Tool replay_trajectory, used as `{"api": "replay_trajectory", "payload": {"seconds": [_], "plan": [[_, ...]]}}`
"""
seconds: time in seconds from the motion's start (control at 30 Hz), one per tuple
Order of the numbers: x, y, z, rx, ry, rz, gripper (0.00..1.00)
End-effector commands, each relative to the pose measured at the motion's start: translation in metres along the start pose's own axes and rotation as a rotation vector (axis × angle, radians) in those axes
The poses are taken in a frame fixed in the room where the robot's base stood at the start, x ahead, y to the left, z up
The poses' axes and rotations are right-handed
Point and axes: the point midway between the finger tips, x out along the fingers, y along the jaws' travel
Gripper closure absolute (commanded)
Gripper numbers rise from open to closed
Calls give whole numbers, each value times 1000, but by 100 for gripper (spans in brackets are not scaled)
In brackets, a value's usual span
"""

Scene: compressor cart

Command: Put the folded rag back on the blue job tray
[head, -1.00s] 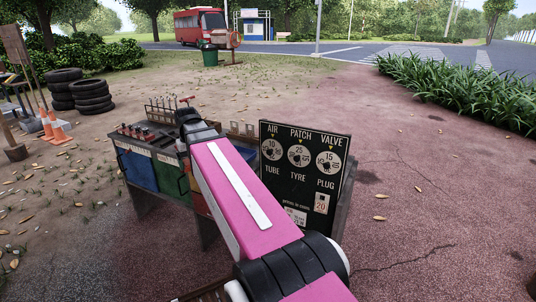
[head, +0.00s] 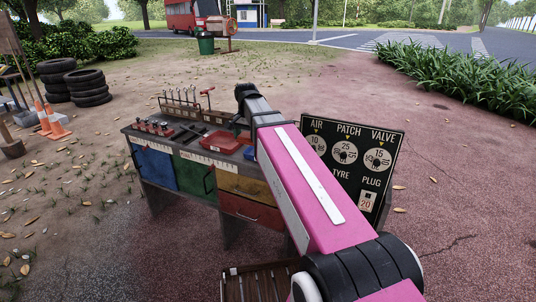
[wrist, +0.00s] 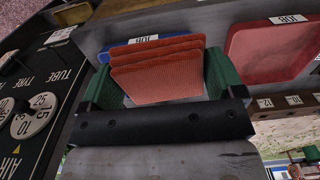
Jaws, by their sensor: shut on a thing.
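The folded rag (wrist: 158,72) is orange-red and layered, and shows between my gripper's green fingers in the wrist view. My gripper (wrist: 162,84) is shut on it. The blue job tray (wrist: 120,50), with a white JOB label, lies just behind and under the rag in that view. The rag covers most of the tray; I cannot tell whether they touch. In the head view a small blue part of the tray (head: 249,154) shows beside my arm. My gripper and the rag are hidden behind my arm there.
A red tray (wrist: 275,50) lies to the right in the wrist view; it also shows on the cart top (head: 222,142). A black price board (head: 378,165) stands at the cart's right end. A rack of upright tools (head: 182,100) lines the back edge.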

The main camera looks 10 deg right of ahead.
Motion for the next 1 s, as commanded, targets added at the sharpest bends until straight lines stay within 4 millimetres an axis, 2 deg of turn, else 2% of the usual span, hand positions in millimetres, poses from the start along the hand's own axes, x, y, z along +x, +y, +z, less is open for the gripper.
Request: {"api": "replay_trajectory", "payload": {"seconds": [0.3,0.5,0.63,0.8,1.0], "plan": [[37,19,-59,4,-1,1,34],[57,30,-92,1,-1,1,34],[64,35,-102,1,0,0,34],[70,36,-105,-1,0,0,34],[93,36,-104,-1,-1,1,34]]}}
